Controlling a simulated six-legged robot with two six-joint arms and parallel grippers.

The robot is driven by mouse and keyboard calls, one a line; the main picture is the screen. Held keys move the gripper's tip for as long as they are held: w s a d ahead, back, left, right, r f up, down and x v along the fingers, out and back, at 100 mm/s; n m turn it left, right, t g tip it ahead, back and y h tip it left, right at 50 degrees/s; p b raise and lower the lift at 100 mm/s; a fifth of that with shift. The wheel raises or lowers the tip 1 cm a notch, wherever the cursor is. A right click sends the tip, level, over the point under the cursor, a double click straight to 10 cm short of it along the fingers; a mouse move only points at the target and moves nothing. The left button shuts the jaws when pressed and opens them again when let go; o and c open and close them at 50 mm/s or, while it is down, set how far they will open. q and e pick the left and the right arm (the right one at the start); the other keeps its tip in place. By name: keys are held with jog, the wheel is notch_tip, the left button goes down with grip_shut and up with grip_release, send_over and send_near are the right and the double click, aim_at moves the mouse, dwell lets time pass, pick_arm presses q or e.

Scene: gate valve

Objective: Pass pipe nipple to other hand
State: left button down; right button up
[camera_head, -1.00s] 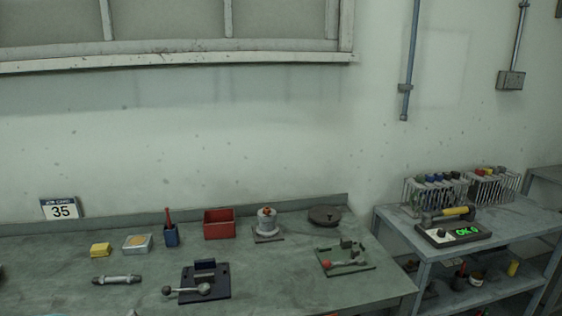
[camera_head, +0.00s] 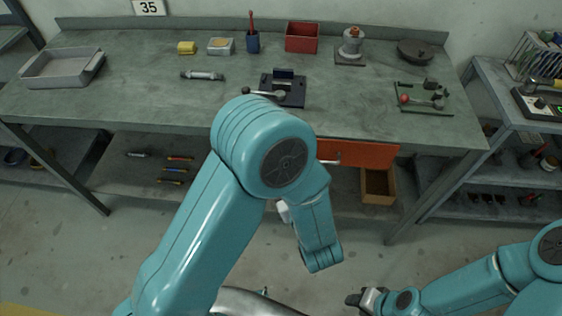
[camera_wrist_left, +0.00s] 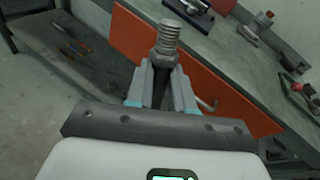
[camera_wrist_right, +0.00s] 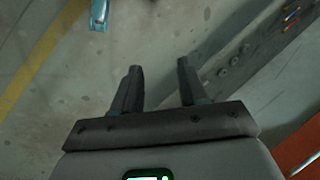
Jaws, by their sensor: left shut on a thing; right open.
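The pipe nipple (camera_wrist_left: 168,40) is a grey metal piece with a threaded end, sticking up from between the jaws of my left gripper (camera_wrist_left: 163,78) in the left wrist view. The left gripper is shut on it; the jaws hide its lower part. In the head view the left gripper is largely hidden behind my left arm, and I cannot make out the nipple there. My right gripper (camera_head: 362,300) is at the bottom of the head view, low over the floor. In the right wrist view its fingers (camera_wrist_right: 157,85) are open with nothing between them.
The workbench (camera_head: 150,100) holds a grey tray (camera_head: 62,68), a metal fitting (camera_head: 202,76), a dark fixture (camera_head: 284,90), a red box (camera_head: 302,37) and a green plate (camera_head: 424,98). An orange drawer front (camera_head: 358,153) is below its front edge. The floor (camera_head: 90,240) before it is clear.

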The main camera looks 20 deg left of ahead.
jog(key=shift+o, duration=0.9)
jog(key=w+a+r+m+g, duration=0.2)
jog(key=w+r+m+g, duration=0.3)
jog(key=w+r+m, duration=1.25)
jog(key=w+a+r+t, duration=0.1)
jog(key=w+a+r, duration=0.25)
jog(key=r, duration=0.65)
jog(key=w+a+r+t, duration=0.2)
jog(key=a+r, duration=0.2)
jog(key=r, duration=0.7)
jog(key=s+a+r, duration=0.2)
jog(key=a+r, duration=0.1)
jog(key=a, duration=0.2)
pick_arm(q)
jog(key=d+r+m+t+h, duration=0.3)
jog(key=d+r+m+h, duration=0.1)
jog(key=d, duration=0.6)
jog(key=shift+r+m+h, duration=0.35)
jog(key=shift+m+h, duration=0.45)
jog(key=shift+h, duration=0.3)
pick_arm(e)
jog(key=x, duration=1.1)
jog(key=shift+s+a+f+y, duration=0.15)
jog(key=shift+a+f+y, duration=0.1)
jog(key=shift+y, duration=0.05)
